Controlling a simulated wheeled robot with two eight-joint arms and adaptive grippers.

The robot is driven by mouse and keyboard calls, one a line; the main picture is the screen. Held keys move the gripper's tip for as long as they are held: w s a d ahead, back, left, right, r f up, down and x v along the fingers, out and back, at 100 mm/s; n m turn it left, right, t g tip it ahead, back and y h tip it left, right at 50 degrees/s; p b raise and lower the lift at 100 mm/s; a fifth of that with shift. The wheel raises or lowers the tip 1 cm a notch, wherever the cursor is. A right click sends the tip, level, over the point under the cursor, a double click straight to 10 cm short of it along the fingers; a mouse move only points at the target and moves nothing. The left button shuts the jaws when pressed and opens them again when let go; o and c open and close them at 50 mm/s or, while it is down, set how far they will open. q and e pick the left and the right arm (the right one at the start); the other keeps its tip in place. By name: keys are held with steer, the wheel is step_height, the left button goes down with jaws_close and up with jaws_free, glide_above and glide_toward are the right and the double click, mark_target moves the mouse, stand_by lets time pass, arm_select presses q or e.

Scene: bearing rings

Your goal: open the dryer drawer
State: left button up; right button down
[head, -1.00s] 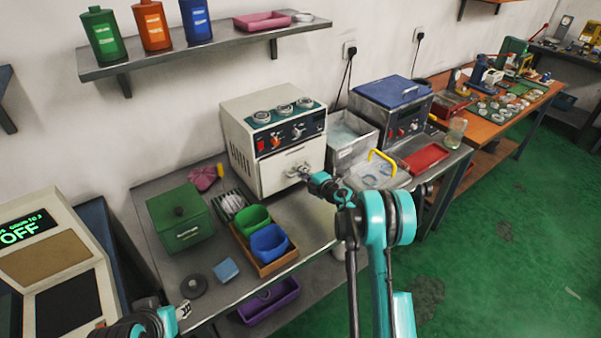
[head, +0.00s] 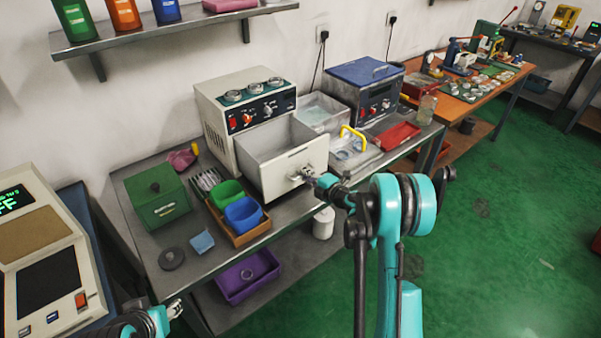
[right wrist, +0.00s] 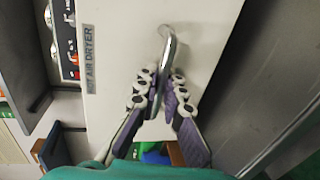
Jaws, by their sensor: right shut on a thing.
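The white hot air dryer (head: 222,92) stands on the metal bench in the head view. Its drawer (head: 285,176) is pulled well out, and its empty-looking grey inside shows. My right gripper (head: 306,176) is at the drawer front, shut on the metal handle. In the right wrist view, the fingers of the gripper (right wrist: 162,92) close around the curved handle (right wrist: 168,45) on the white front, beside the "HOT AIR DRYER" label. My left gripper (head: 174,310) is at the bottom left, away from the dryer; its fingers are too small to judge.
A wooden tray (head: 238,237) with a green and a blue bin sits left of the drawer. A green box (head: 157,198) stands further left. A purple bin (head: 246,277) is on the lower shelf.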

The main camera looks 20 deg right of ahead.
steer(key=c, duration=1.9)
jaws_free()
steer(key=v, duration=1.2)
